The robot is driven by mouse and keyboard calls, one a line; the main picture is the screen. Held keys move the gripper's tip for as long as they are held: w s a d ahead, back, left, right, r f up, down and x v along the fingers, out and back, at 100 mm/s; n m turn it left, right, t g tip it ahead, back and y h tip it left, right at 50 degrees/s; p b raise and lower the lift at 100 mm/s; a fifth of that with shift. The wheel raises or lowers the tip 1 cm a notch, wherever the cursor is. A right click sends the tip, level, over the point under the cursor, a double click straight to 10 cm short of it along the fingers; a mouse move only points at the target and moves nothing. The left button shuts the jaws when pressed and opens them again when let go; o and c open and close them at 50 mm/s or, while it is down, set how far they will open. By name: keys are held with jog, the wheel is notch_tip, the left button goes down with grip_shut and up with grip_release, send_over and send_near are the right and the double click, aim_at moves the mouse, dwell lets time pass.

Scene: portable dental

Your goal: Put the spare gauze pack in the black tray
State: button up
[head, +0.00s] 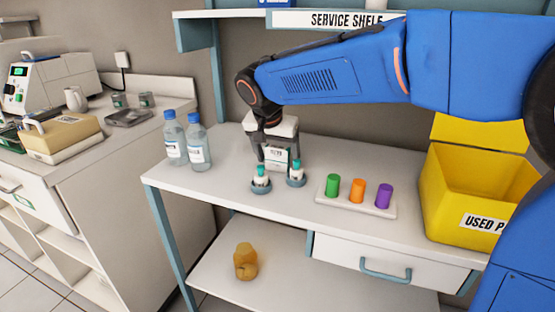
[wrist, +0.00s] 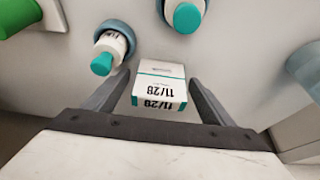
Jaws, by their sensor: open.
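A small white box with a teal band, marked 11/28 (wrist: 160,85), sits between the fingers of my open gripper (wrist: 158,80) in the wrist view. A gap shows on each side of it. I take it for the gauze pack, though the word gauze is not readable. In the head view the box (head: 277,158) is under my gripper (head: 272,150), behind two small teal-capped bottles; its base is hidden. A dark, flat, tray-like item (head: 128,117) lies on the left counter; I cannot tell whether it is the black tray.
The teal-capped bottles (head: 261,176) (head: 296,172) stand in round holders close by the box. Two water bottles (head: 197,142) stand to the left. A rack of coloured cylinders (head: 358,197) and a yellow bin (head: 465,195) are to the right. The bench front is clear.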

jog(key=c, duration=1.2)
jog(key=shift+r, duration=0.1)
jog(key=shift+c, duration=0.2)
